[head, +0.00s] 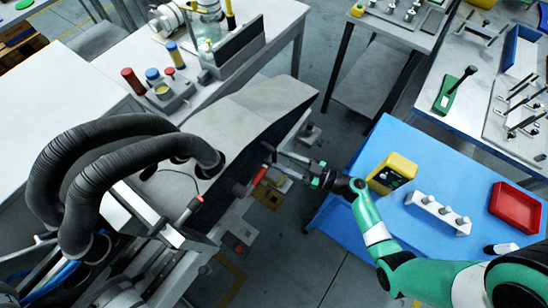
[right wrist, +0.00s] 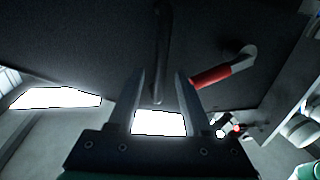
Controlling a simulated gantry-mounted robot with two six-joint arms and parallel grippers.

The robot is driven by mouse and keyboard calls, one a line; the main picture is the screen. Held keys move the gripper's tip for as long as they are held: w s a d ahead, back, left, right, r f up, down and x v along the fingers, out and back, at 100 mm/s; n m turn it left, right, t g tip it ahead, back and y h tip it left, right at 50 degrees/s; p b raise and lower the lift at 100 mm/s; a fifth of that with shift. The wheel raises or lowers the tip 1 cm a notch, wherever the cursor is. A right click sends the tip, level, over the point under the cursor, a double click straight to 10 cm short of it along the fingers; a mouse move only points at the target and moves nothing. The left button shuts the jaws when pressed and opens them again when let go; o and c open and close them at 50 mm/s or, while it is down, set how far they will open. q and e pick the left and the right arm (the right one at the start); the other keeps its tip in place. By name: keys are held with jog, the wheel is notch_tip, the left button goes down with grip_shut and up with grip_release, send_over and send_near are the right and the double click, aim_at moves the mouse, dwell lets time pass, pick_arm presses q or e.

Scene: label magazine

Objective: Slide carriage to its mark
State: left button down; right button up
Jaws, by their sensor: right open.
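My right gripper (head: 290,160) is open beside the right side of the grey machine housing (head: 250,120). In the right wrist view my right gripper (right wrist: 161,88) has its two fingers apart, with a thin dark rod (right wrist: 160,45) beyond and between them in the picture; I cannot tell whether they touch it. A red-gripped handle (head: 258,179) is just left of and below the gripper; it also shows in the right wrist view (right wrist: 210,76), right of the fingers. I cannot make out the carriage or its mark for certain. My left gripper is not in view.
A blue-topped table (head: 345,190) stands to the right, with a yellow box (head: 392,173), a white block with knobs (head: 438,213) and a red tray (head: 516,207). Thick black hoses (head: 110,150) arch over the machine's left. Open floor (head: 335,135) lies between machine and tables.

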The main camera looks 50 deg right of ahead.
aim_at(274, 158)
jog(key=x, duration=0.3)
jog(key=shift+w+a+b, duration=0.1)
jog(key=shift+w+b, duration=0.05)
jog(key=shift+b, duration=0.15)
grip_shut()
dwell(1.2)
